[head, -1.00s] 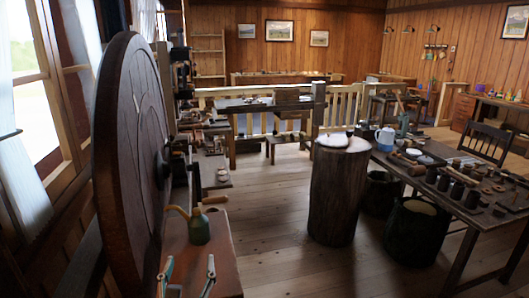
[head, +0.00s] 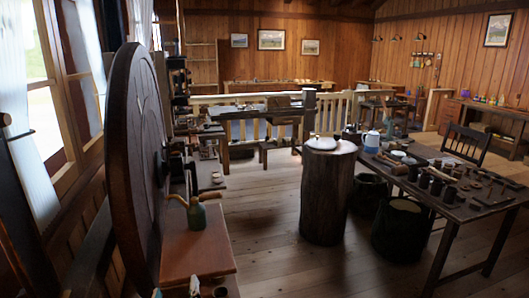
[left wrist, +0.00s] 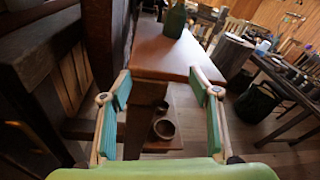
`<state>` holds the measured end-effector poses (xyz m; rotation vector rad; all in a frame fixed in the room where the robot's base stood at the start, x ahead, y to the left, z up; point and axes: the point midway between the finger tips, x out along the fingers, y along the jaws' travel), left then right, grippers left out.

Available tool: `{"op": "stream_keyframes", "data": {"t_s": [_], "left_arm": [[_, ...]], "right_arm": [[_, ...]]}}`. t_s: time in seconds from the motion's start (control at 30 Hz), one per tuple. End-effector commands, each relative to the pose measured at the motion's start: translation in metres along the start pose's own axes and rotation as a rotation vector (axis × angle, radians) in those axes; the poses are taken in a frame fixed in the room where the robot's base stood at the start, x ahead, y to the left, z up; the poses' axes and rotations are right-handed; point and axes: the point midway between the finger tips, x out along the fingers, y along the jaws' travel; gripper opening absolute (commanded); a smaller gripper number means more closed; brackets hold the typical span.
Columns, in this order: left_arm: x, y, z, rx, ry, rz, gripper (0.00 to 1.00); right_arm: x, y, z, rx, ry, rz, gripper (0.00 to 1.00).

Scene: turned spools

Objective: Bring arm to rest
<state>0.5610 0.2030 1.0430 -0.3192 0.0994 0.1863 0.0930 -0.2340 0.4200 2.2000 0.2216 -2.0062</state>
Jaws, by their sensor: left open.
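My left gripper (head: 176,291) shows only as fingertips at the bottom edge of the head view. In the left wrist view the left gripper (left wrist: 160,92) is open, its two green-padded fingers wide apart with nothing between them held. It is in front of the near end of a red-brown bench top (head: 200,253), which also shows in the left wrist view (left wrist: 175,55). A green oil can (head: 196,214) with a tan spout stands on that bench, beyond the fingers; its lower part shows in the left wrist view (left wrist: 175,22). My right gripper is not in view.
A large dark wooden wheel (head: 136,165) rises left of the bench. A log stump (head: 326,195) and a tool-covered table (head: 455,209) stand right. Bowls (left wrist: 164,129) sit on a low shelf below the bench top. Open plank floor (head: 270,245) lies between bench and stump.

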Motion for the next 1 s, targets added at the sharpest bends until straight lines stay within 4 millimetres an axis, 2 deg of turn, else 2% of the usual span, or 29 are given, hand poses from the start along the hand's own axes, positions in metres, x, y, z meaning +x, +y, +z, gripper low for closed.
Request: {"op": "stream_keyframes", "data": {"t_s": [0.17, 0.37, 0.47, 0.6, 0.7, 0.8, 1.0], "left_arm": [[-0.011, 0.022, -0.023, -0.246, 0.084, 0.071, 0.56], [-0.036, 0.053, -0.062, -0.644, 0.195, 0.22, 0.56], [-0.059, 0.073, -0.09, -0.929, 0.257, 0.357, 0.56], [-0.105, 0.097, -0.134, -1.366, 0.31, 0.622, 0.56], [-0.139, 0.106, -0.158, -1.62, 0.307, 0.818, 0.56], [-0.168, 0.112, -0.174, -1.807, 0.279, 0.991, 0.56], [-0.217, 0.117, -0.196, -2.061, 0.188, 1.285, 0.56]], "right_arm": [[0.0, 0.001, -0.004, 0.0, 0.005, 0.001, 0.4], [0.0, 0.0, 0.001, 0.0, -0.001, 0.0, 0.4], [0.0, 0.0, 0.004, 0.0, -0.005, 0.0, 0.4], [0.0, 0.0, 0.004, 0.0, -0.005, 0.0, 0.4], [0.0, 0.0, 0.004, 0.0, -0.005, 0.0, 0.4], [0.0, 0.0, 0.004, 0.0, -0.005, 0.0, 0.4], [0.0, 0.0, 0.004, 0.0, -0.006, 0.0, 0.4]]}}
